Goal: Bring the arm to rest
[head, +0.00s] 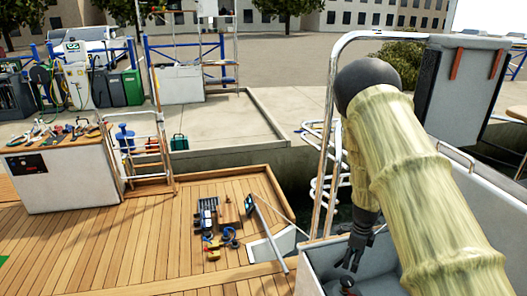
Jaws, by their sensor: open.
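My arm rises from the lower right of the head view and bends over at a dark rounded joint, with its end pointing down. My gripper (352,262) hangs at the lower middle right, above a grey-walled recess. Its dark fingers are small in the picture and stand apart. I see nothing held between them.
A shiny metal rail (326,130) arches close beside my arm on the left. A grey box (460,92) stands behind the arm at right. Several small items, including a wooden block (229,212), lie on the wooden deck (110,240). A white workbench (60,182) carries tools.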

